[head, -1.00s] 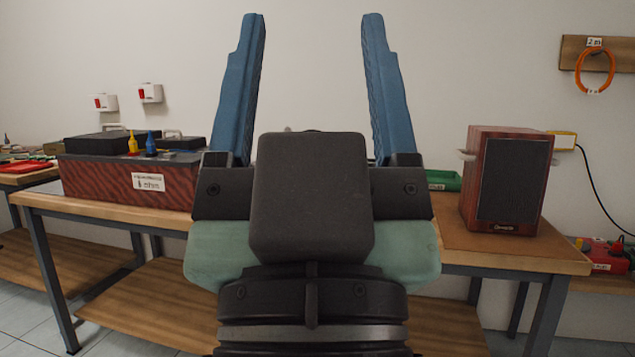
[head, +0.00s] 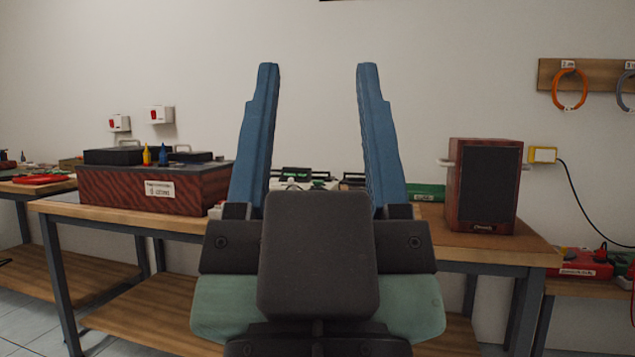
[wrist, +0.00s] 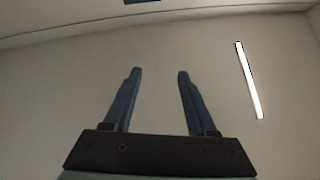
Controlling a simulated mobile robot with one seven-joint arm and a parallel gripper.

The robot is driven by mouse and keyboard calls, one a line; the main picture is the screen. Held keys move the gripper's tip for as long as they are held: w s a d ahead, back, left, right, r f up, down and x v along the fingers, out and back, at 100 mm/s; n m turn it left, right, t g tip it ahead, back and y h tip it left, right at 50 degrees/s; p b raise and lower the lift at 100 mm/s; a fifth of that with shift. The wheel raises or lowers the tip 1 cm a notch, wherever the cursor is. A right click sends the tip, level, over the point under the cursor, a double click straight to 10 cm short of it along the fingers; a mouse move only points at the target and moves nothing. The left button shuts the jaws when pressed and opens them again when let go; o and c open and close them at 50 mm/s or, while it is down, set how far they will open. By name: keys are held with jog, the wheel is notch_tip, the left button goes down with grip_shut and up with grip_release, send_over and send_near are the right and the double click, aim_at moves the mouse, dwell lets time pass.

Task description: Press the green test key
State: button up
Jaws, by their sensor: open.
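My gripper (head: 318,75) is open and empty, its two blue fingers pointing up in front of the workbench in the head view. It also shows in the wrist view (wrist: 159,72), against a bare wall or ceiling. No green test key can be made out. A green box (head: 426,192) with a label lies on the bench beside the speaker, partly hidden by my right finger. Dark and pale items (head: 303,176) lie on the bench behind my fingers, mostly hidden by my gripper.
A wooden workbench (head: 552,256) spans the view. A red-brown case (head: 120,188) with bottles on top stands at left, a speaker (head: 484,186) at right. A yellow-white wall box (head: 543,155) has a black cable. A red device (head: 585,263) sits on a lower bench at right.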

grip_shut()
dwell(1.4)
